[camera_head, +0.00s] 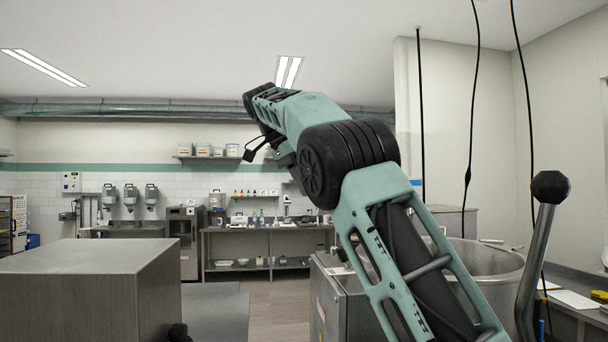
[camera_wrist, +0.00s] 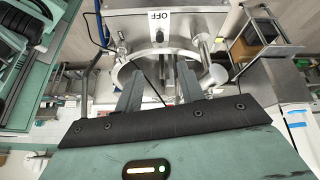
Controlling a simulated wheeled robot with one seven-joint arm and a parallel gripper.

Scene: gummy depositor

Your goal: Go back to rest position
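My arm (camera_head: 390,235) is raised and reaches up and away to the left in the head view. My gripper (camera_wrist: 159,90) shows in the wrist view with its two grey fingers spread apart and nothing between them. In the head view the gripper is mostly hidden behind the arm, and only dark parts stick out on the left. Beyond the fingers in the wrist view is a steel machine (camera_wrist: 125,22) with an OFF label (camera_wrist: 160,16) and a knob below it. The fingers look apart from the machine.
A large steel block (camera_head: 75,290) stands at the front left. A steel vat (camera_head: 487,262) and a lever with a black ball (camera_head: 550,187) are close to my arm on the right. Black cables hang from the ceiling. A workbench (camera_head: 265,240) lines the back wall, with open floor before it.

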